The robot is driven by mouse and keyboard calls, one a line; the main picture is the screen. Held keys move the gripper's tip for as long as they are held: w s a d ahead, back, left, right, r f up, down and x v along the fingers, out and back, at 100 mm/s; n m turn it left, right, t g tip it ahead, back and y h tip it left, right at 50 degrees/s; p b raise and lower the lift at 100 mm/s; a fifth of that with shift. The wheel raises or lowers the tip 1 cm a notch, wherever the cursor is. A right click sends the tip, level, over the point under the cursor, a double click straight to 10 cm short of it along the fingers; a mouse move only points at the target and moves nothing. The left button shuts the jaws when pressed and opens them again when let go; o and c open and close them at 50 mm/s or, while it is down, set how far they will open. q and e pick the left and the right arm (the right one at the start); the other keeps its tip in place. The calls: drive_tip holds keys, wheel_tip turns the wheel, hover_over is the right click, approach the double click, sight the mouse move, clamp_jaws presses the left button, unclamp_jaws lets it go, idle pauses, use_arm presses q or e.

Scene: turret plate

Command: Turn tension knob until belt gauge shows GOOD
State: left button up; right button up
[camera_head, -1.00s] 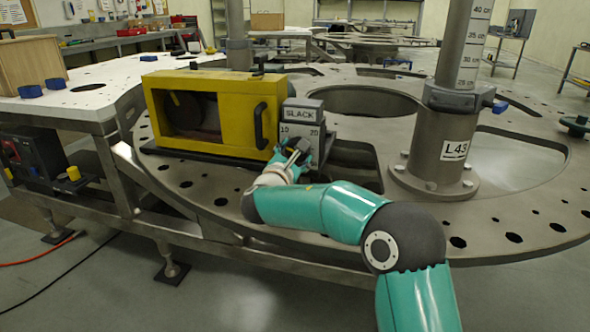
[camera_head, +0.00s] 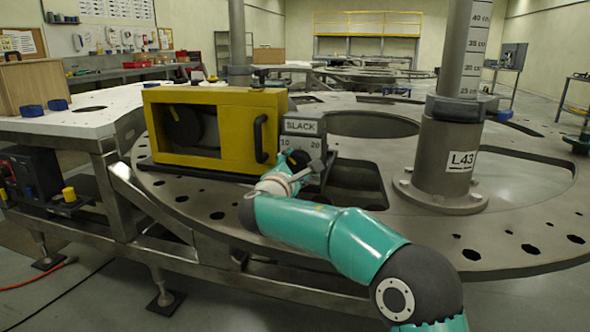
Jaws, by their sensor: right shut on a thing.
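The belt gauge (camera_head: 301,126) is a grey box at the right end of a yellow housing, and its label reads SLACK. Below the label its face shows the marks 10 and 20. A dark knob (camera_head: 298,158) sits low on that face, largely covered by my right gripper. My right gripper (camera_head: 296,167) reaches up to the gauge front and is shut on the knob; its fingertips are small and partly hidden. My left gripper is not in view.
The yellow housing (camera_head: 218,96) with a black handle stands on the large grey turret plate (camera_head: 395,240), which has many holes and cutouts. A thick post labelled L43 (camera_head: 443,165) rises at right. A white table (camera_head: 45,125) adjoins at left.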

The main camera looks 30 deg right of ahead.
drive_tip(key=shift+f, duration=0.1)
drive_tip(key=o, duration=1.2)
drive_tip(key=shift+d, duration=0.1)
drive_tip(key=shift+c, duration=0.2)
drive_tip(key=shift+s, duration=0.1)
drive_tip(key=v, duration=1)
drive_tip(key=shift+s+a, duration=0.15)
drive_tip(key=shift+a, duration=0.25)
drive_tip(key=shift+s+a, duration=0.4)
drive_tip(key=shift+a, duration=0.05)
drive_tip(key=shift+d, duration=0.1)
